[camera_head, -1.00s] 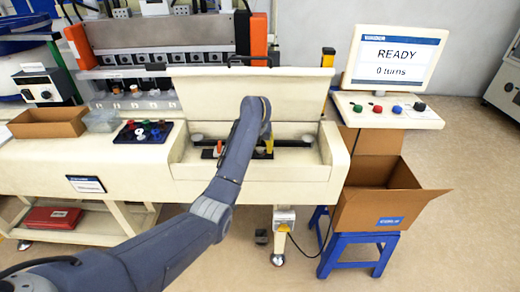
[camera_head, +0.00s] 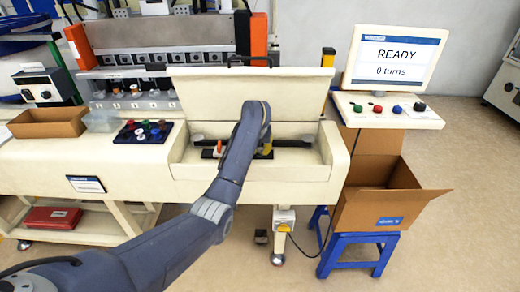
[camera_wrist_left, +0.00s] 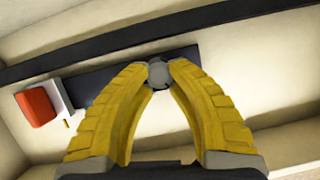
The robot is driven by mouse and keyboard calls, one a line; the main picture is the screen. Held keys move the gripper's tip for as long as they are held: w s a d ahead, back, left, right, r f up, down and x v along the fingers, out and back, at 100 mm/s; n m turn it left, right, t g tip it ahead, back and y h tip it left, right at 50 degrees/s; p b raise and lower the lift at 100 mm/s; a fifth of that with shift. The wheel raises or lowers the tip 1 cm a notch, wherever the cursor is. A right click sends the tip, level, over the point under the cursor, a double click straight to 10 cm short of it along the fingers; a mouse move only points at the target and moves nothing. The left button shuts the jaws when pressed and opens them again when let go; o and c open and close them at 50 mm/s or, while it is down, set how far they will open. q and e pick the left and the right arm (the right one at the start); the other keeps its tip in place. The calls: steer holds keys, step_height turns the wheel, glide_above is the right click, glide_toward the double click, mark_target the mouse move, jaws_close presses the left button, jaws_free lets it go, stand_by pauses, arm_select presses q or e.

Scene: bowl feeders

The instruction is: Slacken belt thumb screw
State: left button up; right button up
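The thumb screw (camera_wrist_left: 158,75) is a small grey round knob beside a dark block in the left wrist view. My left gripper (camera_wrist_left: 160,68) has its two yellow fingertips on either side of this knob, with no clear gap to it. In the head view the left gripper (camera_head: 263,152) is down in the open bay of the cream machine, mostly hidden behind my own forearm. The screw is hidden there. A dark belt (camera_wrist_left: 100,48) runs across the bay above the knob. My right gripper is in neither view.
An orange-red lever piece (camera_wrist_left: 38,105) sits left of the fingers. The raised cream lid (camera_head: 200,95) stands behind the bay. The screen (camera_head: 393,60) reads READY, 0 turns. An open cardboard box (camera_head: 380,205) stands on a blue stool at right.

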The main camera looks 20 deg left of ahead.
arm_select(q)
jaws_close()
steer(key=shift+r, duration=0.1)
steer(key=shift+n, duration=0.3)
steer(key=n, duration=0.1)
steer(key=n+y, duration=0.1)
steer(key=n, duration=0.1)
steer(key=shift+w+d+n+g+y, duration=0.1)
steer(key=shift+d+n+g+y, duration=0.2)
steer(key=shift+n, duration=0.1)
steer(key=shift+c, duration=1.2)
jaws_free()
steer(key=n+g+y, duration=0.1)
steer(key=n, duration=0.3)
steer(key=shift+w+a, duration=0.1)
steer(key=o, duration=1.1)
